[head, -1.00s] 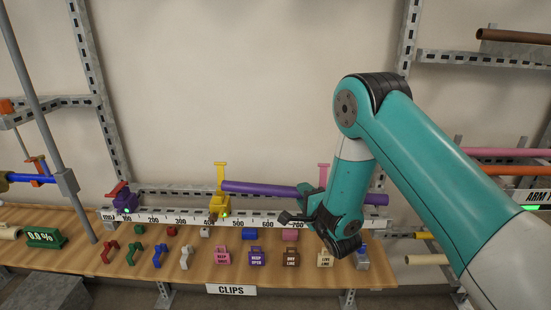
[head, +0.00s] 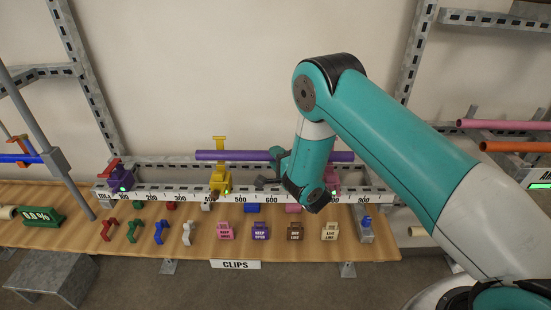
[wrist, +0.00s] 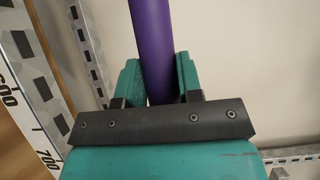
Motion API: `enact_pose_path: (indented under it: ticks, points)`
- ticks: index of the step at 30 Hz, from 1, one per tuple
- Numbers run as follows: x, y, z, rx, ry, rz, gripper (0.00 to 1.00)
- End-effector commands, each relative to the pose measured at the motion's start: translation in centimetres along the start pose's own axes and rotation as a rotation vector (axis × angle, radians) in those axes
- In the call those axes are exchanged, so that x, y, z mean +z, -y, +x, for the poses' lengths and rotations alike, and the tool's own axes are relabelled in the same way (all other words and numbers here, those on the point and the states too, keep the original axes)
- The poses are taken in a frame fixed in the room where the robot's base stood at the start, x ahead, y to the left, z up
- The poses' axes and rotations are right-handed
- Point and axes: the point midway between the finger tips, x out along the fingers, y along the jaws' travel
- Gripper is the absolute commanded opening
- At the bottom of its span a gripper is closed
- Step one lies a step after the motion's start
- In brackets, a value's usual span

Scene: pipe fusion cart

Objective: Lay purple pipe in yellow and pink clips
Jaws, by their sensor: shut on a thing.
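The purple pipe (head: 232,155) lies nearly level in my gripper (head: 277,168), above the ruled rail. The wrist view shows the pipe (wrist: 152,40) between the two green fingers (wrist: 158,82). The yellow clip (head: 219,181) stands on the rail with its upper arm raised; the pipe's left part crosses in front of that arm, above the clip body. The pink clip (head: 334,181) is near the pipe's right end, partly hidden behind my arm. I cannot tell whether the pipe touches either clip.
A purple clip with a red lever (head: 120,178) stands at the rail's left end. Several small clips and labelled blocks (head: 261,231) lie on the wooden shelf below the rail (head: 170,198). A grey post (head: 50,155) rises at left. Pink and orange pipes (head: 510,147) are racked at right.

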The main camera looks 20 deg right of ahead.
Motion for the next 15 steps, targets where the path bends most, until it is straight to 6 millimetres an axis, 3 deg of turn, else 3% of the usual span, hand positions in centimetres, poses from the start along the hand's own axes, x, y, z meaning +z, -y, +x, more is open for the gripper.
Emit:
enact_pose_path:
  ticks: [15]
  points:
    - [0.1, -3.5, 0.1, -0.001, 0.002, -0.002, 0.0]
